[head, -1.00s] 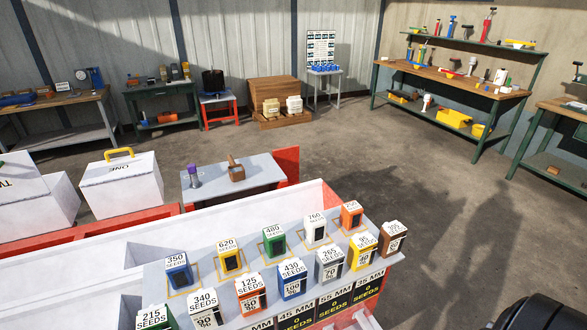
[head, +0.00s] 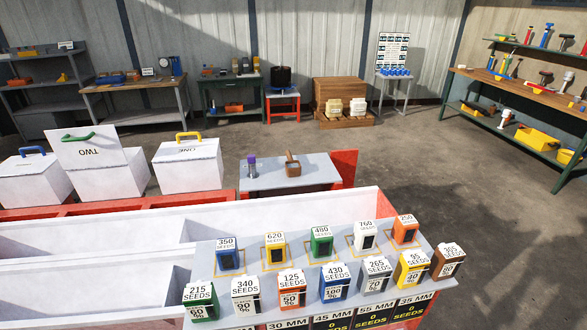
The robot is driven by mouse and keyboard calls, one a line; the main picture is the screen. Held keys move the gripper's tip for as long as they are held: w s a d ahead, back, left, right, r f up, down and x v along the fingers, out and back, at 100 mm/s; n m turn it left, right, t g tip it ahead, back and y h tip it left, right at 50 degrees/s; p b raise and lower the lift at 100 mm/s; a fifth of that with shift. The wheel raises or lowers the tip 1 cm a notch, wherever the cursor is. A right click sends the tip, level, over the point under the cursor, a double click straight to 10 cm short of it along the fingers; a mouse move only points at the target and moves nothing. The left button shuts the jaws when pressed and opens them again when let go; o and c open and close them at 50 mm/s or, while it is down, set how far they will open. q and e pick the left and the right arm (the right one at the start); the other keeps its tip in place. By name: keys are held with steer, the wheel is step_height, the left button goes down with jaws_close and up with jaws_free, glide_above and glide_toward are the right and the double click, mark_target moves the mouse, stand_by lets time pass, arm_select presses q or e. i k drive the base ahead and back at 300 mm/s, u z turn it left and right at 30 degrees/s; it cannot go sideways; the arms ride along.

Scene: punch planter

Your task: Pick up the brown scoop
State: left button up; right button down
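The brown scoop (head: 292,166) stands on a small grey side table (head: 318,171), beyond the white planter. It looks like a small brown box-shaped cup with a handle slanting up to the left. A purple-topped grey tool (head: 252,166) stands to its left on the same table, apart from it. Neither of my grippers shows in the head view.
The white planter trough (head: 92,254) and a sloped grey rack with several coloured seed boxes (head: 336,282) lie between me and the side table. White lidded boxes (head: 188,166) stand at left. A red panel (head: 344,166) adjoins the table's right end. Open floor lies to the right.

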mark_target(291, 163)
steer(key=z, duration=2.7)
steer(key=i, duration=3.15)
steer(key=u, duration=2.7)
steer(key=i, duration=1.9)
